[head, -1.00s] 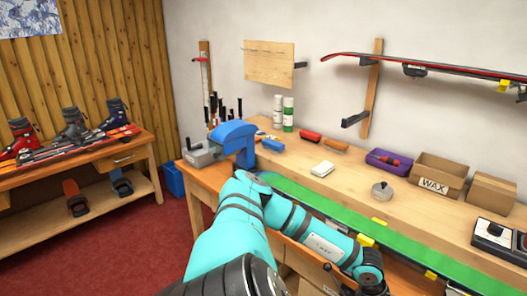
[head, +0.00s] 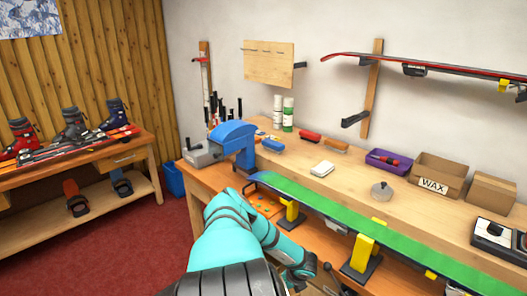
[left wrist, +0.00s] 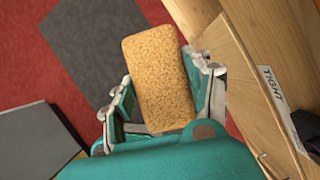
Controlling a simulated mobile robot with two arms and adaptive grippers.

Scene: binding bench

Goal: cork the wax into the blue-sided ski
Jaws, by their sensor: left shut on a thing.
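A long ski (head: 350,218) lies base up along the front of the bench. Its base is green, with a narrow blue edge showing toward the left tip. I cannot make out wax on it for sure. My left gripper (left wrist: 163,92) is shut on a tan cork block (left wrist: 158,62), with a finger on each long side in the left wrist view. In the head view my left arm reaches low in front of the bench, below the ski and apart from it. The cork is not clear there. My right gripper is not in view.
Yellow-topped supports (head: 361,252) hold the ski. A blue vise (head: 232,138) stands at the bench's left end. Behind the ski are a white block (head: 322,168), a round tin (head: 382,190), a purple tray (head: 389,161) and a WAX box (head: 438,175).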

